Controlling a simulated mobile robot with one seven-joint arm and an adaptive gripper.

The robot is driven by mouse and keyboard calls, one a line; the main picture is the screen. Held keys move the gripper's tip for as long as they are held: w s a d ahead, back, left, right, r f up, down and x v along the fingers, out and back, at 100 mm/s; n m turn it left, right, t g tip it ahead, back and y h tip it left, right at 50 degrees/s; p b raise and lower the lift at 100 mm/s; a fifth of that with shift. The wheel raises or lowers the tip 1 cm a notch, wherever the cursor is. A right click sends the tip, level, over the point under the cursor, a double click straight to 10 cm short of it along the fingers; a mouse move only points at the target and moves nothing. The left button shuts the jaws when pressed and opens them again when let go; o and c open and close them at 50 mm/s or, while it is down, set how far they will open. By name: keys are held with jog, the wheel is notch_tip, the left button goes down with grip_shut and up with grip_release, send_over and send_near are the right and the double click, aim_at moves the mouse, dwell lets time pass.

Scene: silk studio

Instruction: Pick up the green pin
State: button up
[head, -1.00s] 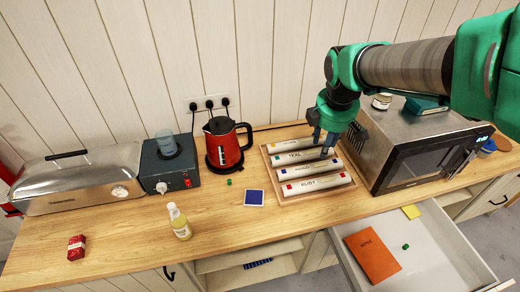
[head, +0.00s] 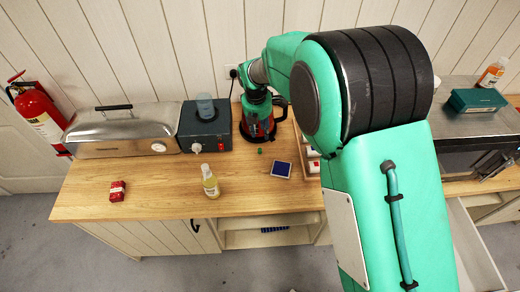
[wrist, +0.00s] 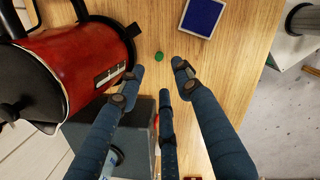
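A small green pin (head: 260,151) lies on the wooden counter in front of the red kettle, left of the blue pad. It also shows in the wrist view (wrist: 159,57), just beyond the fingertips of my gripper (wrist: 160,80). My gripper's blue-grey fingers are spread apart with nothing between them. In the head view my arm hides most of the gripper, which is near the kettle. The wrist view shows a gap between the fingertips and the pin; the height above the counter is hard to tell.
The red kettle (wrist: 75,65) stands close beside the fingers. The blue square pad (head: 281,169) lies right of the pin. A grey device (head: 205,130), a bottle (head: 209,181) and a red packet (head: 117,191) are further left. Bare counter (head: 165,180) lies between them. My arm hides the tube tray.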

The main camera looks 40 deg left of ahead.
aim_at(260, 149)
jog(key=shift+s+a+f+n, duration=0.3)
jog(key=shift+s+a+f, duration=0.1)
jog(key=shift+a+f, duration=0.15)
jog(key=shift+f, duration=0.1)
jog(key=shift+w+f, duration=0.2)
jog(key=shift+f, duration=1.2)
jog(key=shift+w+f, duration=0.15)
jog(key=shift+f, duration=1.2)
jog(key=shift+w+f, duration=0.2)
jog(key=shift+f, duration=1.2)
jog(key=shift+w+a+f, duration=0.1)
jog(key=shift+w+f, duration=0.1)
jog(key=shift+f, duration=1.1)
jog(key=shift+w+f, duration=0.15)
jog(key=shift+f, duration=1.1)
jog(key=shift+c, duration=0.6)
jog(key=c, duration=0.7)
